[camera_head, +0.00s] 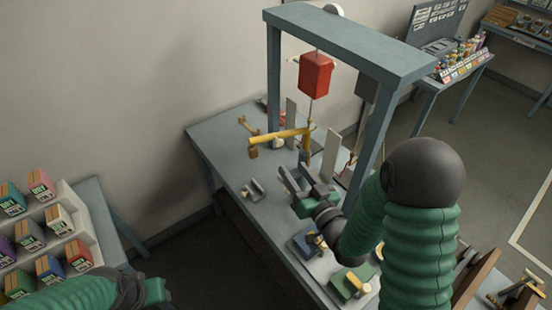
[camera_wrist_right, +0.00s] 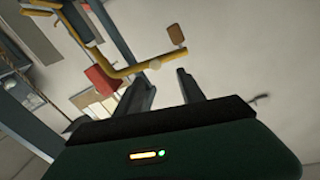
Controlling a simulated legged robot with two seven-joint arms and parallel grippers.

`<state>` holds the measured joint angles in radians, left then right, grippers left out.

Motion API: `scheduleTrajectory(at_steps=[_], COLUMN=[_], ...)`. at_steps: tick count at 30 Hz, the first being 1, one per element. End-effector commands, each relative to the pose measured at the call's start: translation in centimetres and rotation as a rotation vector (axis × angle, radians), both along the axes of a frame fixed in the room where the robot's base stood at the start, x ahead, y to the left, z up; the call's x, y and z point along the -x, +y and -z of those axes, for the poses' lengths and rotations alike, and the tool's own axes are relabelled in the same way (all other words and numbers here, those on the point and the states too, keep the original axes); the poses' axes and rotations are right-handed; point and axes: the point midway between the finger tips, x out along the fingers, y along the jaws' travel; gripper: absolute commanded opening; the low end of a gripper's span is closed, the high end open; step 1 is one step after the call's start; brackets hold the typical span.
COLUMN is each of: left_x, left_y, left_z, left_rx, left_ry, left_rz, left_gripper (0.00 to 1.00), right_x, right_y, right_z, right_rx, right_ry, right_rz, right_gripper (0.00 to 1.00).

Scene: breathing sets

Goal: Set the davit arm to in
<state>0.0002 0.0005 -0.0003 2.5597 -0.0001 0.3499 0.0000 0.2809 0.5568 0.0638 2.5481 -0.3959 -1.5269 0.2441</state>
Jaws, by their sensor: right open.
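The davit arm (camera_head: 278,136) is a yellow bar on an upright yellow post, reaching left over the blue-grey table, with a small brown block (camera_head: 253,152) hanging at its free end. In the right wrist view the yellow bar (camera_wrist_right: 125,72) lies just beyond the fingertips, with the brown block (camera_wrist_right: 176,33) near its end. My right gripper (camera_head: 294,173) is open and empty, in front of and below the bar, apart from it. Its two fingers show in the wrist view (camera_wrist_right: 160,86). My left gripper (camera_head: 152,291) is partly seen at the bottom left; its jaws are unclear.
A blue-grey frame (camera_head: 350,42) stands over the table (camera_head: 222,135), with a red box (camera_head: 316,75) hanging inside it. Upright grey plates stand near the post. Blue and green blocks lie nearer me. A rack of coloured boxes (camera_head: 77,215) is at the left.

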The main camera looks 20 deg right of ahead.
Motion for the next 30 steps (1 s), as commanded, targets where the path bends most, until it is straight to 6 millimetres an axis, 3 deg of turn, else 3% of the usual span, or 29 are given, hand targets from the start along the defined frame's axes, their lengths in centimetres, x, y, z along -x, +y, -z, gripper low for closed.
scheduleTrajectory(at_steps=[1, 3, 9, 13, 17, 25, 30], left_x=[0.1, 0.1, 0.0, 0.0, 0.0, 0.0, 0.0], left_y=[0.0, 0.0, 0.0, 0.0, 0.0, 0.0, 0.0], left_z=[1.0, -0.4, -1.2, -1.4, -1.4, -1.4, -1.4], left_rx=[0.000, 0.000, 0.000, 0.000, 0.000, 0.000, 0.000], left_ry=[0.002, 0.001, -0.001, 0.000, 0.000, 0.000, 0.000], left_rz=[0.000, 0.000, 0.000, 0.001, 0.001, 0.000, 0.000], left_gripper=[0.40, 0.40, 0.40, 0.40, 0.40, 0.40, 0.40], right_x=[-0.7, -2.7, -8.0, -10.3, -11.2, -11.4, -11.5], right_y=[-0.1, 0.3, 0.8, 1.4, 1.7, 1.8, 1.7], right_z=[0.3, -0.3, 0.0, 0.1, 0.1, 0.1, 0.2], right_rx=[-0.001, -0.002, -0.003, -0.001, 0.000, 0.000, -0.001], right_ry=[-0.005, 0.000, 0.003, 0.004, 0.003, 0.003, 0.004], right_rz=[0.002, 0.000, 0.002, 0.002, 0.003, 0.003, 0.003], right_gripper=[0.46, 0.46, 0.46, 0.46, 0.46, 0.45, 0.23])
